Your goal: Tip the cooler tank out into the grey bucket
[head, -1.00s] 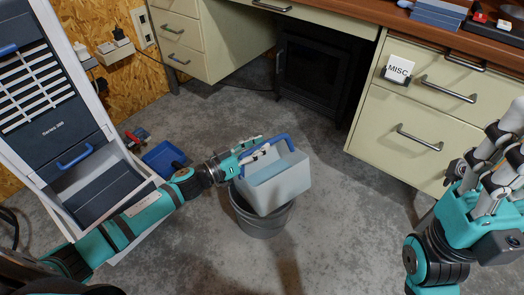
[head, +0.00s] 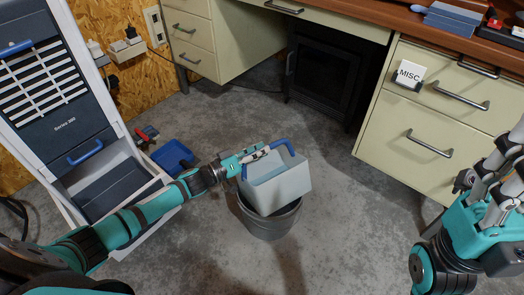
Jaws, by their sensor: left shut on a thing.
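The cooler tank (head: 280,189) is a pale grey open box with a blue handle. It is over the grey bucket (head: 270,224), tilted, and its lower part overlaps the bucket's mouth. I cannot tell whether the tank touches the rim or whether water is coming out. My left gripper (head: 262,153) is shut on the tank at its blue handle. The bucket stands upright on the floor; its inside is mostly hidden by the tank. My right gripper (head: 497,172) is at the right edge, away from both, and its jaw state is unclear.
The white cooler (head: 68,134) stands at the left with an open bay low in its front. A blue tray (head: 172,156) and red-handled tools lie on the floor behind my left arm. The cream desk (head: 409,135) bounds the back and right. Concrete floor around the bucket is clear.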

